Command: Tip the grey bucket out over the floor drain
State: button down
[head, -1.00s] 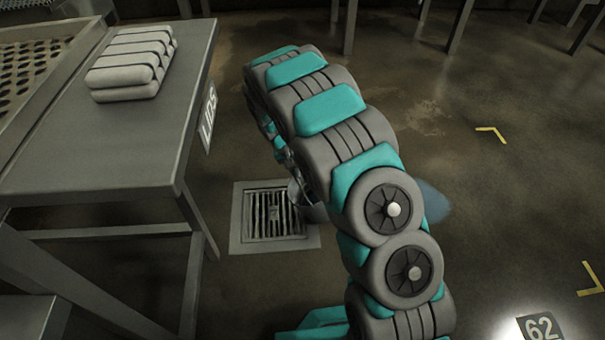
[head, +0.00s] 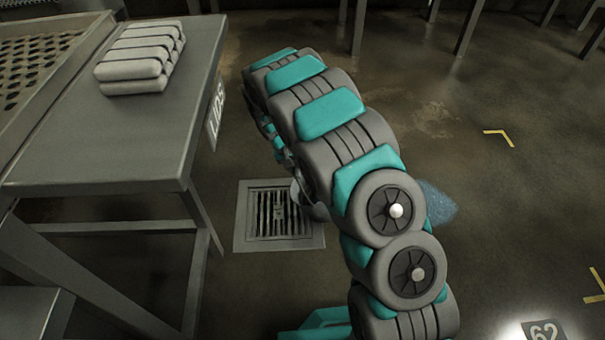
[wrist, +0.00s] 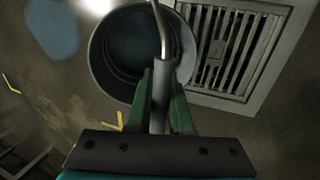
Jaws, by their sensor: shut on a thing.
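The grey bucket (wrist: 101,65) hangs under my gripper (wrist: 162,88) in the wrist view, its round mouth facing the camera and its inside dark bluish. My gripper is shut on the bucket's handle (wrist: 166,28). The floor drain (wrist: 278,88), a slotted grate in a square frame, lies just right of the bucket in the wrist view. In the head view the drain (head: 244,238) shows left of my arm, which hides my gripper and most of the bucket. I cannot tell how high above the floor the bucket is.
A metal table (head: 110,165) with a LIDS sign (head: 215,113) and a stack of pale bundles (head: 140,60) stands at the left, its legs near the drain. A bluish patch (head: 438,203) lies on the floor right of my arm. Floor at the right is open, with yellow marks (head: 499,135).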

jog(key=shift+s+a+f, duration=0.1)
jog(key=shift+a+f, duration=0.1)
jog(key=shift+f, duration=0.05)
jog(key=shift+a+f, duration=0.15)
jog(key=shift+a, duration=0.15)
jog(key=shift+a+f+b, duration=0.2)
jog(key=shift+a+b, duration=0.05)
jog(key=shift+a, duration=0.25)
jog(key=shift+a+f+b, duration=0.15)
jog(key=shift+a+b, duration=0.05)
jog(key=shift+a, duration=0.25)
jog(key=shift+h, duration=0.5)
jog(key=shift+a+f, duration=0.5)
jog(key=shift+a, duration=0.4)
jog(key=shift+a+f, duration=0.5)
jog(key=shift+a, duration=0.4)
jog(key=shift+w+a+r, duration=0.15)
jog(key=shift+w, duration=0.05)
jog(key=shift+a+f, duration=0.75)
jog(key=shift+a, duration=0.1)
dwell(0.3)
jog(key=shift+a+f, duration=0.2)
jog(key=shift+a, duration=0.1)
jog(key=shift+a+f, duration=0.1)
jog(key=shift+a, duration=0.05)
dwell(1.0)
jog(key=shift+a+f+h, duration=0.3)
jog(key=shift+a+f, duration=0.35)
jog(key=shift+f, duration=0.1)
